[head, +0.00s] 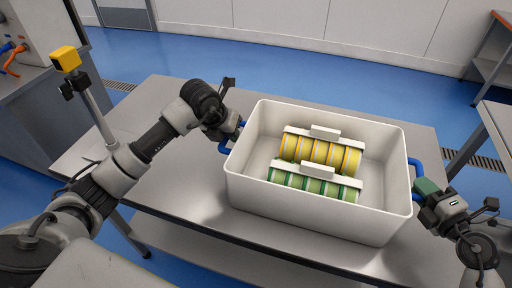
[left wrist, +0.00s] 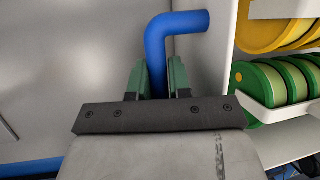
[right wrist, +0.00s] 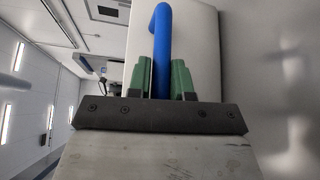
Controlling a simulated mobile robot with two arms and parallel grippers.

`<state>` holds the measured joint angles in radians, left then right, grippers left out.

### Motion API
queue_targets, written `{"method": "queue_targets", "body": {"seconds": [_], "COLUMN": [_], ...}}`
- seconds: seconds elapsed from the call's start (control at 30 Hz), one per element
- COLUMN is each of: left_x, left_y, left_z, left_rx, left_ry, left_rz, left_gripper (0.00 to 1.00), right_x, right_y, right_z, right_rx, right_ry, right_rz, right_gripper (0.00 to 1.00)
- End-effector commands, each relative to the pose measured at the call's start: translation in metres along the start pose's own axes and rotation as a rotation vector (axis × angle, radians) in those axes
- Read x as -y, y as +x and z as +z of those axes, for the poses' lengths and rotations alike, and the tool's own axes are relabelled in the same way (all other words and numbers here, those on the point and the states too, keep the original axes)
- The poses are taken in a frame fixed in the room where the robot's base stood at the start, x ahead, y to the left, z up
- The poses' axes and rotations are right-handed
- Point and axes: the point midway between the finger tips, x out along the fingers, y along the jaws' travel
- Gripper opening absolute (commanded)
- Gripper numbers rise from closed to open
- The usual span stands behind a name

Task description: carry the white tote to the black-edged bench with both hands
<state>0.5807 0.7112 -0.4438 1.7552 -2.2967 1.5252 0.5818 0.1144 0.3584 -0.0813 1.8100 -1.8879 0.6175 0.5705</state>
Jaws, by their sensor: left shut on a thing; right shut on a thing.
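The white tote (head: 320,220) is in the middle of the head view, over a grey-topped bench (head: 160,200). I cannot tell whether it rests on the top or hangs just above it. Inside are a row of yellow reels (head: 320,152) and a row of green reels (head: 312,185) on white holders. My left gripper (head: 236,135) is shut on the left blue handle, which stands between its green fingers in the left wrist view (left wrist: 157,80). My right gripper (head: 424,190) is shut on the right blue handle (head: 413,165), also seen in the right wrist view (right wrist: 162,80).
Another grey bench (head: 500,120) stands at the right edge, across a gap. An orange-edged bench (head: 495,55) is at the top right. A grey cabinet (head: 35,100) stands at the left. Blue floor (head: 190,55) is open behind the bench.

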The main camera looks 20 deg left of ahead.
Motion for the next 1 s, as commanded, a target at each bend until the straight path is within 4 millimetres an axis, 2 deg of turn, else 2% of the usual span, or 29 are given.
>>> {"method": "queue_targets", "body": {"seconds": [0.1,0.13,0.3,0.57,0.67,0.77,1.0], "left_x": [-0.002,-0.003,-0.002,-0.001,-0.002,-0.002,-0.002], "left_y": [0.001,0.006,0.004,0.004,-0.003,-0.017,-0.07], "left_z": [0.002,-0.002,-0.001,-0.002,-0.001,-0.001,-0.001], "left_rx": [0.016,0.002,0.001,0.001,0.003,0.004,0.007], "left_ry": [-0.003,-0.003,-0.002,-0.001,0.0,0.0,0.0], "left_rz": [0.001,0.005,0.003,0.001,0.002,0.002,0.004], "left_gripper": [0.0,0.2,0.44,0.44,0.44,0.44,0.44], "right_x": [0.0,0.007,0.005,0.005,0.005,0.005,0.005], "right_y": [0.0,0.0,0.0,0.0,0.001,0.001,0.001], "right_z": [0.003,0.001,0.0,-0.001,-0.001,-0.001,-0.001], "right_rx": [0.01,0.004,0.003,0.001,0.001,0.0,0.0], "right_ry": [-0.01,-0.006,-0.004,-0.001,-0.001,-0.001,0.0], "right_rz": [0.012,-0.002,-0.001,0.0,0.0,0.0,0.0], "right_gripper": [0.0,0.22,0.46,0.46,0.46,0.46,0.46]}}
